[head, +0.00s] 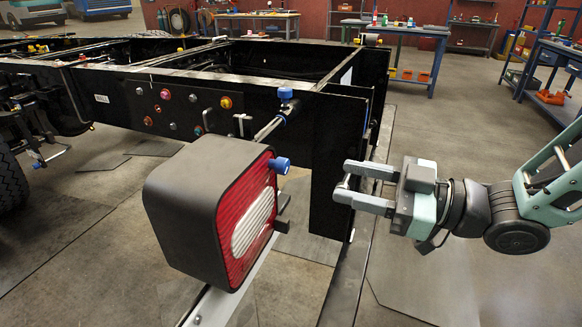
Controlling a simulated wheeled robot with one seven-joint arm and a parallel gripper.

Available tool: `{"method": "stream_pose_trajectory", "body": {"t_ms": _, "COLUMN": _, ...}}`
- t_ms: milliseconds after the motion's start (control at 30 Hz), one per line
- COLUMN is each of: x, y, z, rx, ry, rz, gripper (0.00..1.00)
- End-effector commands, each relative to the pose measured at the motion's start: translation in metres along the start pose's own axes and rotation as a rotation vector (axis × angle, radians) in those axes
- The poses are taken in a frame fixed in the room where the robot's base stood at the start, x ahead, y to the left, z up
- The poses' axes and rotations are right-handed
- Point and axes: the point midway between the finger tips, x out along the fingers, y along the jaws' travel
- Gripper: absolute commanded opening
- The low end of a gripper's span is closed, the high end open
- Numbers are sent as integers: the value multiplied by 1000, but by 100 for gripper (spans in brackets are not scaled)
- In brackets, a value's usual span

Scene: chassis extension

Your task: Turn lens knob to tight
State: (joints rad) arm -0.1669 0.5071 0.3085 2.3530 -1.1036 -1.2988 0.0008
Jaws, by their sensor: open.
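A large tail light with a dark box housing (185,205) and a red and white lens (254,225) stands in the middle foreground. A blue knob (280,164) sticks out at the upper right edge of the lens; I take it as the lens knob. Its tight or loose setting cannot be told. My gripper (343,180) is to the right of the knob, apart from it. Its two fingers point left toward the light, are open, and hold nothing visible.
A black chassis frame (130,82) runs behind the light, with a black upright plate (338,165) close behind my fingers. Another blue knob (286,94) sits on a bar above the light. Workbenches (405,32) stand at the back.

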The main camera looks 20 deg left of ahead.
Motion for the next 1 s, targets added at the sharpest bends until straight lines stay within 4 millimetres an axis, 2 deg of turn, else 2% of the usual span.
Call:
{"method": "stream_pose_trajectory", "body": {"t_ms": 33, "x": 12, "y": -1, "z": 0, "rx": -1, "ry": 2, "rz": -4, "gripper": 46}}
{"method": "stream_pose_trajectory", "body": {"t_ms": 300, "x": 67, "y": -1, "z": 0, "rx": 0, "ry": 1, "rz": -3, "gripper": 46}}
{"method": "stream_pose_trajectory", "body": {"t_ms": 500, "x": 95, "y": 0, "z": 0, "rx": 0, "ry": 1, "rz": 0, "gripper": 46}}
{"method": "stream_pose_trajectory", "body": {"t_ms": 700, "x": 106, "y": 0, "z": 0, "rx": 0, "ry": -1, "rz": 1, "gripper": 46}}
{"method": "stream_pose_trajectory", "body": {"t_ms": 967, "x": 107, "y": 0, "z": 0, "rx": 0, "ry": -1, "rz": 1, "gripper": 46}}
{"method": "stream_pose_trajectory", "body": {"t_ms": 1000, "x": 107, "y": 0, "z": 0, "rx": 0, "ry": -1, "rz": 1, "gripper": 38}}
